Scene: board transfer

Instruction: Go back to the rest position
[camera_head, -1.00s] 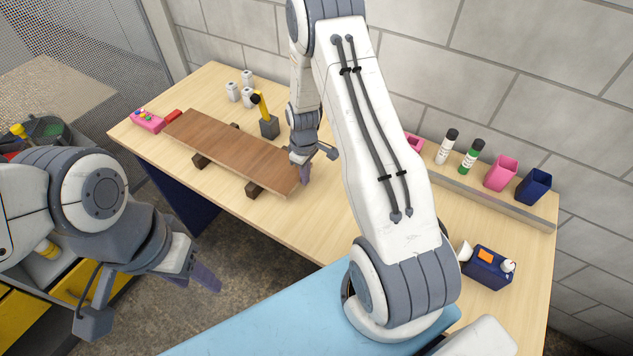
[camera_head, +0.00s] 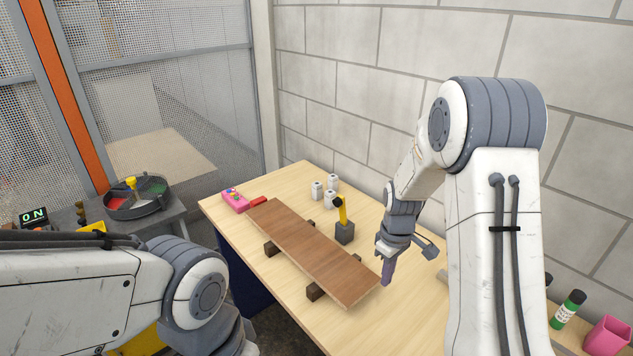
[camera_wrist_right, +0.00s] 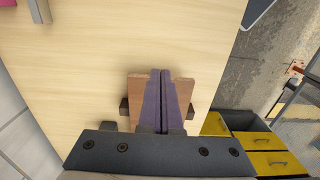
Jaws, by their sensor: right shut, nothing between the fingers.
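A brown wooden board (camera_head: 310,251) lies on dark blocks on the light wood table. Its near right end is close to my right gripper (camera_head: 387,272), which is above the table just beside that end. In the right wrist view the gripper's purple fingers (camera_wrist_right: 162,100) are together with nothing between them, and the board (camera_wrist_right: 137,90) shows behind them. My left arm (camera_head: 110,290) comes in at the lower left; its gripper is out of the picture.
A yellow and dark tool (camera_head: 343,225), several white cylinders (camera_head: 318,190) and a pink box (camera_head: 234,201) stand on the table (camera_head: 300,330). A green bottle (camera_head: 568,308) and a pink cup (camera_head: 606,337) are at the right. A round sorting tray (camera_head: 137,214) is at the left, a block wall behind.

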